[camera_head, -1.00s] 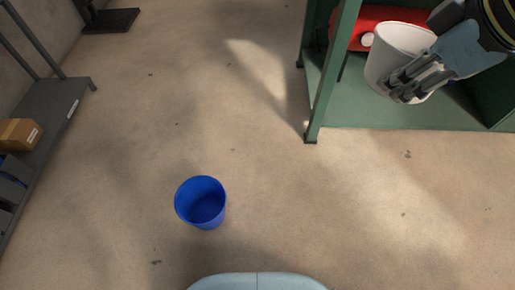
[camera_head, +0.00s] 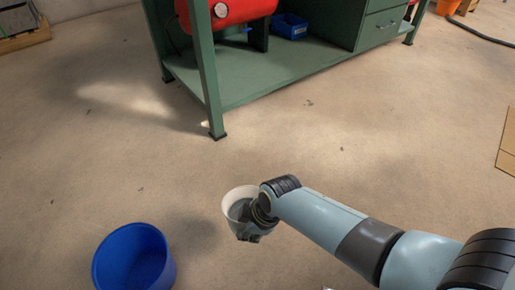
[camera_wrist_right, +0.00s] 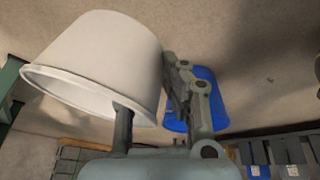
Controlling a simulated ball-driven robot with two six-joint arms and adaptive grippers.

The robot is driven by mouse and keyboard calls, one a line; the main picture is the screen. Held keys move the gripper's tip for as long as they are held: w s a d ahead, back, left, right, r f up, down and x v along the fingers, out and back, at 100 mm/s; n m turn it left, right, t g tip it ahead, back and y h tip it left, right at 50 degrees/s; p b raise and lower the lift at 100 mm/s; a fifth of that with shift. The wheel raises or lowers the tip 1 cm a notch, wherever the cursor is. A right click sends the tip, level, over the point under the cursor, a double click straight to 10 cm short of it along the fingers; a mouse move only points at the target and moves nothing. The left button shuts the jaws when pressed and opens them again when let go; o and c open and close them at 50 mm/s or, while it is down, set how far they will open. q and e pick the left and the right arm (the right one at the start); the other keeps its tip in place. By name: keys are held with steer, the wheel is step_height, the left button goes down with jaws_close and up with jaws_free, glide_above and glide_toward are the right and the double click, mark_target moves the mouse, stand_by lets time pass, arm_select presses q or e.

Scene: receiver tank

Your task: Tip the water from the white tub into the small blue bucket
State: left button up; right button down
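The white tub (camera_head: 231,213) is in my right gripper (camera_head: 252,226), held out in front of me, right of and apart from the blue bucket. Its open mouth shows in the head view, with a greyish inside; I cannot clearly make out the water. In the right wrist view the tub (camera_wrist_right: 95,55) fills the upper left, with a gripper finger on its wall. The small blue bucket (camera_head: 133,258) stands on the floor at lower left, cut by the frame edge. It also shows behind the right gripper's finger in the right wrist view (camera_wrist_right: 209,100). My left gripper is out of view.
A green workbench frame (camera_head: 212,90) with a red tank (camera_head: 235,10) and a blue bin (camera_head: 290,26) on its lower shelf stands at the back. Cardboard (camera_head: 508,145) lies at the right edge. The floor between bench and bucket is clear.

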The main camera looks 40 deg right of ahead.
arm_select(q)
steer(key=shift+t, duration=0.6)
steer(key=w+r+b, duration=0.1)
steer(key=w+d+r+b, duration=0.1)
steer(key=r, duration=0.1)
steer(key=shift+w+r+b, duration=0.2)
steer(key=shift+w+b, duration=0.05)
steer(key=shift+b, duration=0.1)
arm_select(e)
steer(key=s+f, duration=0.5)
steer(key=f, duration=0.4)
steer(key=shift+s+a+f, duration=0.15)
steer(key=shift+a+f, duration=0.05)
